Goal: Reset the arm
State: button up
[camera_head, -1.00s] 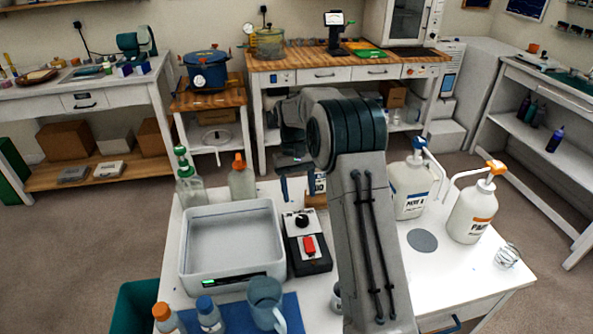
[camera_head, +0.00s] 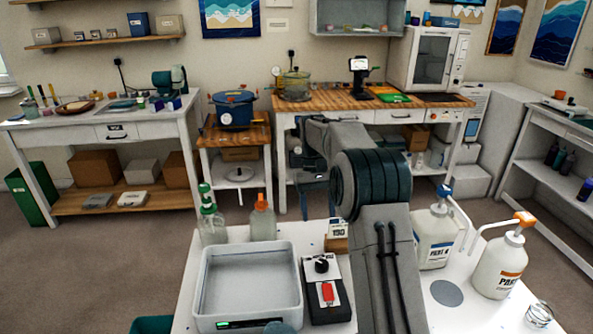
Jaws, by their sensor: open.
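My arm (camera_head: 385,260) rises from the bottom of the head view, in front of the white work table (camera_head: 455,318). It bends at a dark teal joint and reaches away from me. My gripper (camera_head: 318,203) hangs beyond the table's far edge, pointing down, with two dark blue fingers apart. I see nothing between them. The arm hides part of the table and whatever stands behind it.
On the table stand a pale tray-like basin (camera_head: 250,246), a black box with a red switch (camera_head: 326,290), two bottles (camera_head: 263,218) and two pump jugs, PART A (camera_head: 433,238) and an orange-topped one (camera_head: 497,265). Side benches line the walls.

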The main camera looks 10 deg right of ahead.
jog(key=s+r+t, duration=0.2)
jog(key=s+r, duration=0.3)
jog(key=s, duration=0.2)
jog(key=s+f+m+t, duration=0.1)
jog(key=s+t, duration=0.4)
jog(key=s, duration=1.9)
jog(key=shift+s+d+f, duration=0.3)
jog(key=shift+d+f, duration=0.1)
jog(key=shift+f, duration=0.1)
